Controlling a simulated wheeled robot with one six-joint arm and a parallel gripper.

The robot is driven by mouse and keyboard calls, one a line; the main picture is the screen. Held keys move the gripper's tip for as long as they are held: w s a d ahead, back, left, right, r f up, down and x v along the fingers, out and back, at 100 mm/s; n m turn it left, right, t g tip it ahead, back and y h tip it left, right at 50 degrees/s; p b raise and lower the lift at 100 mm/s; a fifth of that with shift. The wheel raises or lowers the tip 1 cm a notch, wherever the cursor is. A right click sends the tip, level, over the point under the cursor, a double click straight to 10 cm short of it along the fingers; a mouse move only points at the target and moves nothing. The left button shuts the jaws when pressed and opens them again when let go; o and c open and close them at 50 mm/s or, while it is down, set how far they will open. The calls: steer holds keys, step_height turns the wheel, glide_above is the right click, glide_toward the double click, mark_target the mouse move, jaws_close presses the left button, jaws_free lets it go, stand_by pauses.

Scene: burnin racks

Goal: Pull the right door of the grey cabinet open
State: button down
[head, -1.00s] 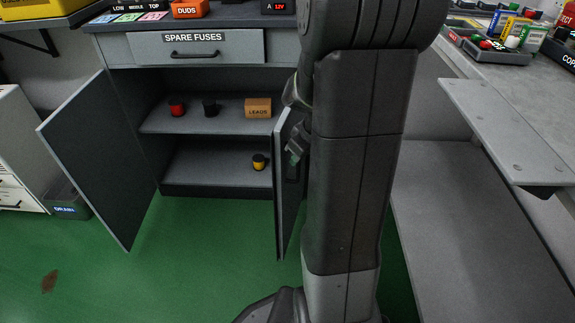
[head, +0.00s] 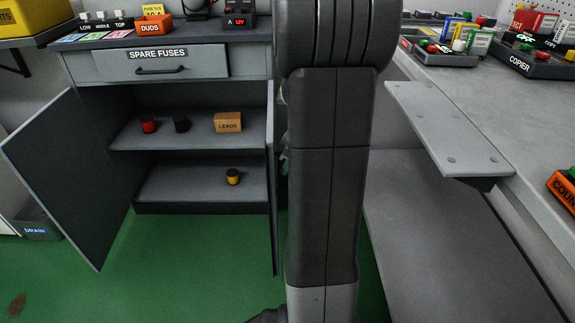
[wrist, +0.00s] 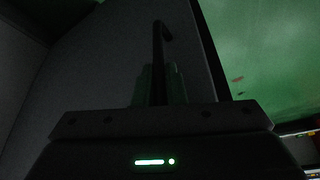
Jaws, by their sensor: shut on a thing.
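The grey cabinet (head: 250,65) stands open at the left of the head view, with its left door (head: 55,180) swung wide. Its right door (head: 271,180) stands out from the cabinet, nearly edge-on, just left of my arm. In the wrist view the door's face (wrist: 100,65) fills the left and middle. A dark bar handle (wrist: 158,45) runs up from between my fingers. My gripper (wrist: 160,85) is shut on this handle. In the head view my arm hides nearly all of the gripper and the handle.
Inside the cabinet are a red item (head: 148,124), a black item (head: 181,122), a LEADS box (head: 228,122) and a yellow-black item (head: 233,177). A grey bench (head: 450,130) stands close at the right. Green floor (head: 180,260) is clear before the cabinet.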

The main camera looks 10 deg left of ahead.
steer(key=c, duration=1.5)
jaws_free()
steer(key=p+v, duration=0.5)
steer(key=v, duration=0.8)
steer(key=shift+d+r, duration=0.1)
steer(key=shift+r, duration=0.3)
steer(key=shift+f, duration=0.1)
steer(key=b+x, duration=0.5)
steer(key=x, duration=0.9)
steer(key=shift+s, duration=0.1)
steer(key=shift+r, duration=0.2)
